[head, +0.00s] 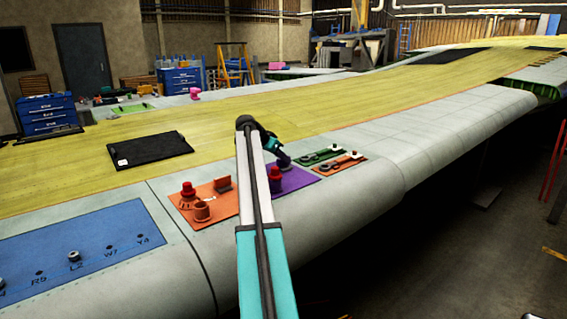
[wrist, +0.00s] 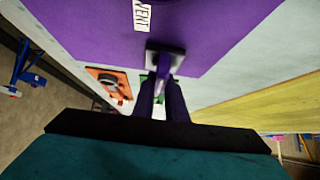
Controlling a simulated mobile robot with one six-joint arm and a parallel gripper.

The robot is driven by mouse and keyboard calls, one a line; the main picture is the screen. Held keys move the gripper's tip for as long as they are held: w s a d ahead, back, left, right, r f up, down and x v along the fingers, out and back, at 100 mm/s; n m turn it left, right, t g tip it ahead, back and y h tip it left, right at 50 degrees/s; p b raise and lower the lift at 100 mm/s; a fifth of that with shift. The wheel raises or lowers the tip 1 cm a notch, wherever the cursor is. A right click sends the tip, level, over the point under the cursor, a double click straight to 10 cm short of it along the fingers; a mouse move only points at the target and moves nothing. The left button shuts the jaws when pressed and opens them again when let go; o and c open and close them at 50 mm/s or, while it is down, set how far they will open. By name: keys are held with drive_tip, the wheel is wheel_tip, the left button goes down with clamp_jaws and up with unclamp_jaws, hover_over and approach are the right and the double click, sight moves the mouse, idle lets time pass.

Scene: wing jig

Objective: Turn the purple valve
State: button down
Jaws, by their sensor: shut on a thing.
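The purple panel (head: 297,178) lies on the wing's pale front edge, partly hidden behind my arm. In the wrist view the panel (wrist: 90,22) carries a white label reading VENT (wrist: 143,14). Beside the label is the purple valve (wrist: 163,66), with a dark square base and a narrow handle standing up from it. My gripper (wrist: 161,86) is shut on the valve's handle, with one finger on each side. In the head view my gripper (head: 284,161) reaches down at the panel's far edge and hides the valve. How far the valve is turned cannot be told.
A red knob (head: 275,173) stands near my arm on the purple panel. An orange panel (head: 213,215) with raised fittings is to the left. Green (head: 319,159) and orange-red (head: 340,166) panels with handles are to the right. A black mat (head: 150,148) lies on the yellow surface.

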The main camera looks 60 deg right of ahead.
drive_tip(key=shift+s+m, duration=0.1)
drive_tip(key=shift+m, duration=0.2)
drive_tip(key=c, duration=1.8)
unclamp_jaws()
drive_tip(key=b+v, duration=0.3)
drive_tip(key=v, duration=1)
drive_tip(key=shift+w+a+r, duration=0.2)
drive_tip(key=shift+w+r, duration=0.05)
